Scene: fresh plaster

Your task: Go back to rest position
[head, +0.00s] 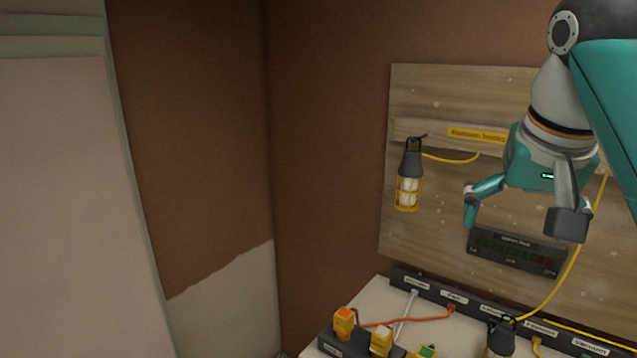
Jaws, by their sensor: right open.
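My right gripper (522,217) is at the right of the head view, on an arm that comes in from the upper right. Its teal and grey fingers are spread apart with nothing between them. It hangs in front of a wooden board on the wall, above a bench, and covers part of the board. My left gripper is not in view.
The wooden board (440,90) carries a hanging work lamp (408,182) and a dark panel (497,249). Below, the bench (372,302) holds a labelled socket strip (462,301), yellow plugs (343,322), cables and another lamp (501,338). A pale panel (60,200) stands at left.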

